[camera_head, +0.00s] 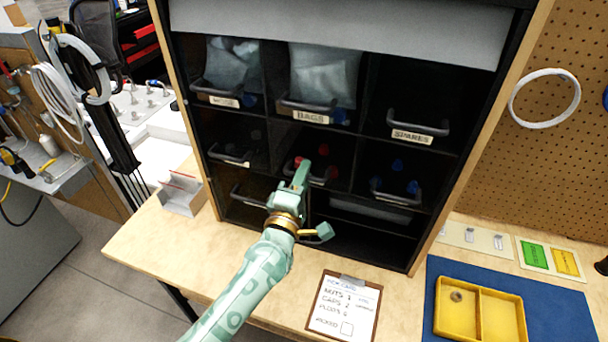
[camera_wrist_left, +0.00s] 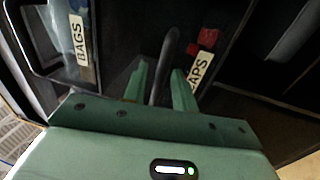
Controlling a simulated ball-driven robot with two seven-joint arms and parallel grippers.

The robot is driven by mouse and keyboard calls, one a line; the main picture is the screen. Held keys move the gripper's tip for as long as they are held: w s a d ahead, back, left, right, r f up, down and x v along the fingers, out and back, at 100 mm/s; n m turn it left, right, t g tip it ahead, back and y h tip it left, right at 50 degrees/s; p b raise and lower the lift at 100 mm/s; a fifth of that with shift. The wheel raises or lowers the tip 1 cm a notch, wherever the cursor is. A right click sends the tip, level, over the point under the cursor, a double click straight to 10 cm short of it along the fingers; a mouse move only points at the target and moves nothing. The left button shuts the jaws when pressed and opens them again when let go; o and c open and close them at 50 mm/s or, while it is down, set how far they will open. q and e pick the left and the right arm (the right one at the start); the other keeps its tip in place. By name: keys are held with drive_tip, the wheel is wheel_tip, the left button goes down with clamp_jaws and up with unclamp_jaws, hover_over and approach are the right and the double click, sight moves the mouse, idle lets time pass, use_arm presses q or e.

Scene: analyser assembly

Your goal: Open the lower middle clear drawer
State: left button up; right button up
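The clear drawer below the BAGS drawer, in the middle column, holds red caps (camera_head: 299,161); its label (camera_wrist_left: 200,73), partly covered, ends in "APS". The drawer appears shut in the dark cabinet. My left gripper (camera_head: 302,170) is in front of it and hides part of its handle and label. In the left wrist view, the dark curved handle (camera_wrist_left: 168,55) passes between the two green fingers of my left gripper (camera_wrist_left: 158,76). The fingers stand apart, with a gap beside the handle. My right gripper is in neither view.
The BAGS drawer (camera_head: 311,117) is above, the SPARES drawer (camera_head: 413,136) upper right. A drawer with blue parts (camera_head: 397,190) is to the right. A clipboard (camera_head: 343,306) and a yellow tray (camera_head: 478,332) on a blue mat (camera_head: 560,310) lie on the bench.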

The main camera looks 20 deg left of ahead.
use_arm(q)
drive_tip(key=shift+w, duration=0.15)
clamp_jaws()
drive_tip(key=s+p, duration=0.2)
drive_tip(key=s, duration=1.6)
drive_tip(key=shift+a+p, duration=0.25)
drive_tip(key=shift+p, duration=0.1)
unclamp_jaws()
